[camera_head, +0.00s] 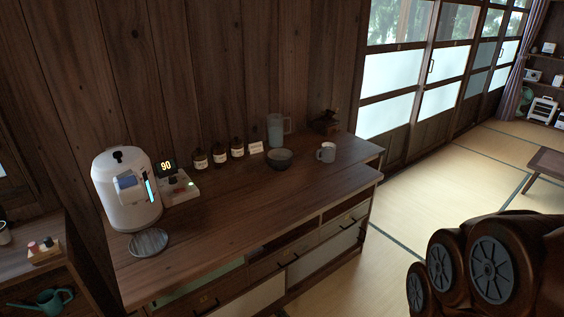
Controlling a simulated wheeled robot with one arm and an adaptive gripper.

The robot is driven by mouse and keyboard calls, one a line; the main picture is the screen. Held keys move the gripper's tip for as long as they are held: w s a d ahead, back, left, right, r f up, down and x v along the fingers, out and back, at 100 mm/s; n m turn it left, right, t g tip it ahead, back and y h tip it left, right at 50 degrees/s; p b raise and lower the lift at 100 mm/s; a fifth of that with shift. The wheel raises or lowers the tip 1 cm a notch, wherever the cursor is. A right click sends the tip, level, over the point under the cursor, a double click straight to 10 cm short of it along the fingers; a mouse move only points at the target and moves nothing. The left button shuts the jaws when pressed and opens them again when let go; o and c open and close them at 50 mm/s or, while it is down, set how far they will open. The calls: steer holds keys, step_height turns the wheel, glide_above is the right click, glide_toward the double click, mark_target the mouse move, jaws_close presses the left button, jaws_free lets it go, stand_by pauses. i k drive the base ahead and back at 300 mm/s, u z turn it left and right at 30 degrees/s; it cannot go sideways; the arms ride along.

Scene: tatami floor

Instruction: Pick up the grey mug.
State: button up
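The grey mug (328,152) stands upright on the wooden counter (230,222), towards its right end. Its handle points to the left in the picture. A dark bowl (279,160) stands to its left, with a gap between them. A dark wooden object, perhaps a coffee grinder, stands behind the mug. My gripper is not in view, so I cannot see whether it is open or shut.
A pale jug (276,131), several small brown jars, a control panel with a "90" display (166,166) and a large white appliance (126,192) stand on the counter. A small dish (149,242) lies at the front left. Counter in front of the mug is clear.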

mark_target(328, 150)
steer(key=u, duration=0.1)
steer(key=i, duration=1.05)
steer(key=u, duration=1.2)
